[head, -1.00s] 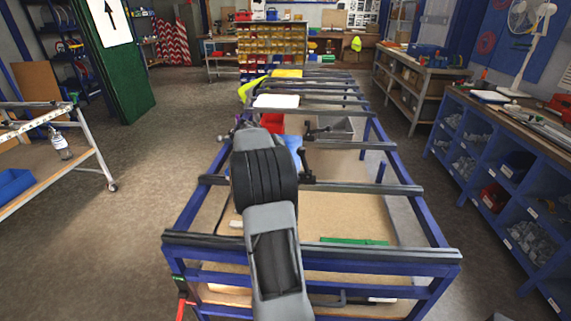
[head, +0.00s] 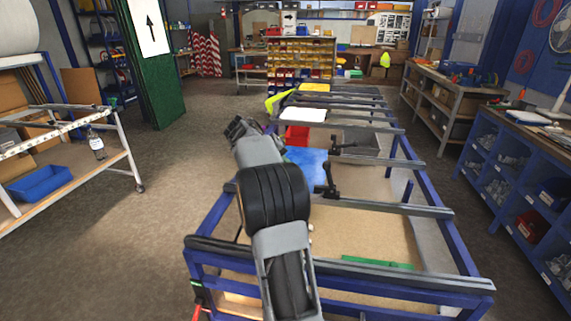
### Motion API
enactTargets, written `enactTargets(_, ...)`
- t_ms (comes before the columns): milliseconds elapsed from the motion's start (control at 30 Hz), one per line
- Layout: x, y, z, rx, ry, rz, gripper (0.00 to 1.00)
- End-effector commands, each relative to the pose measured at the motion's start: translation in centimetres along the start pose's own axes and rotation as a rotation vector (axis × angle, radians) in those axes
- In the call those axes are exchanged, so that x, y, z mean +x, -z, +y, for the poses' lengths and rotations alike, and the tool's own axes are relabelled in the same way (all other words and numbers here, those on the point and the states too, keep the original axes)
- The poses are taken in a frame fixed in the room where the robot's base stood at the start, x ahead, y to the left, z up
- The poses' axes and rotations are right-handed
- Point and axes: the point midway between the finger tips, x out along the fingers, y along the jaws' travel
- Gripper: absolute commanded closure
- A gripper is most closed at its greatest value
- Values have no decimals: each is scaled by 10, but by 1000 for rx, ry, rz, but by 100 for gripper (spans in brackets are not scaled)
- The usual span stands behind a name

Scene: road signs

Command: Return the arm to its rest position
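My arm reaches forward over the blue-framed workbench (head: 450,236) in the head view. My gripper (head: 238,128) is the small dark end beyond the grey link, above the left edge of the bench. It is small and seen from behind, so I cannot tell whether its fingers are open or shut. No held object shows at it. The arm hides part of the bench's left side.
A white panel (head: 303,114), a red bin (head: 297,137) and a blue sheet (head: 306,162) are on the bench, with dark clamps (head: 326,180) along its bars. A trolley (head: 120,150) stands left. Blue shelving (head: 500,170) stands right. Floor between trolley and bench is clear.

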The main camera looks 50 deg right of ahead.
Motion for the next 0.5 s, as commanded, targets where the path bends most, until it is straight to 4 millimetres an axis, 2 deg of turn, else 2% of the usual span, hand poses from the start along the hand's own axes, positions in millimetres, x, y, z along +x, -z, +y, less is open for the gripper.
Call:
enactTargets(433,0,2,0,-18,3,9,100)
enactTargets(500,5,2,-12,-54,46,21,100)
